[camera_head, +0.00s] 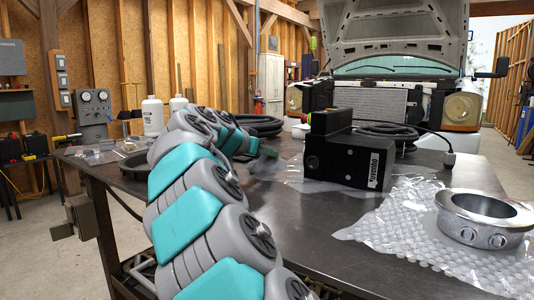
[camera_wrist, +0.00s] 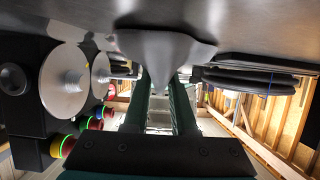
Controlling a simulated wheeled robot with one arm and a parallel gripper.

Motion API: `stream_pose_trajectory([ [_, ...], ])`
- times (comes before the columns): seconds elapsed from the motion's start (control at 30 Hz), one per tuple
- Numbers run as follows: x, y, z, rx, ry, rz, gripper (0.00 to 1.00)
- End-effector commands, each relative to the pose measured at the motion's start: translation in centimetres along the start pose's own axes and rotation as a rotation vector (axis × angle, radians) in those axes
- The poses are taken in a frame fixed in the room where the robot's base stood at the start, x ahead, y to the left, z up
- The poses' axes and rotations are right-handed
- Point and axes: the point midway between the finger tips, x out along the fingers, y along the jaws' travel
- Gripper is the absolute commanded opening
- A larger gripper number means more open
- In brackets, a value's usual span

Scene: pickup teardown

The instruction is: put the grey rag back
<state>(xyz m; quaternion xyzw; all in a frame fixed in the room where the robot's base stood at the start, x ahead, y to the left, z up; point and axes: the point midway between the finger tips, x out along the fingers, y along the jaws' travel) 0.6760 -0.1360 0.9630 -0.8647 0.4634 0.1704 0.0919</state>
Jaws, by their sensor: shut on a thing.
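The grey rag (camera_wrist: 165,50) shows in the wrist view as a soft grey fold at the fingertips of my gripper (camera_wrist: 166,82). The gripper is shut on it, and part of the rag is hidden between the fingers. In the head view my gripper (camera_head: 268,153) is low over the middle of the metal workbench (camera_head: 300,236), left of the black box. A small greyish patch (camera_head: 264,169) shows just under it, probably the rag. I cannot tell whether the rag touches the bench.
A black box-shaped unit (camera_head: 345,155) stands right of my gripper on clear plastic. Bubble wrap (camera_head: 400,225) with a metal ring (camera_head: 484,216) covers the bench's right side. Black hoses (camera_head: 385,131) and white bottles (camera_head: 152,115) stand behind. The front middle of the bench is bare.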

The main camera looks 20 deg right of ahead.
Motion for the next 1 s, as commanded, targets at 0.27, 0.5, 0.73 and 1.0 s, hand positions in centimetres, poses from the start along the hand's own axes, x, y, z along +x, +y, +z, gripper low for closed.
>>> stream_pose_trajectory([
  [0.27,0.1,0.0,0.3,0.000,-0.001,0.001,0.29],
  [0.5,0.1,0.0,0.3,0.000,-0.001,0.001,0.54],
  [0.73,0.1,0.1,0.2,0.000,-0.001,0.001,0.54],
  [1.0,-1.2,0.0,0.0,0.001,0.000,0.001,0.54],
])
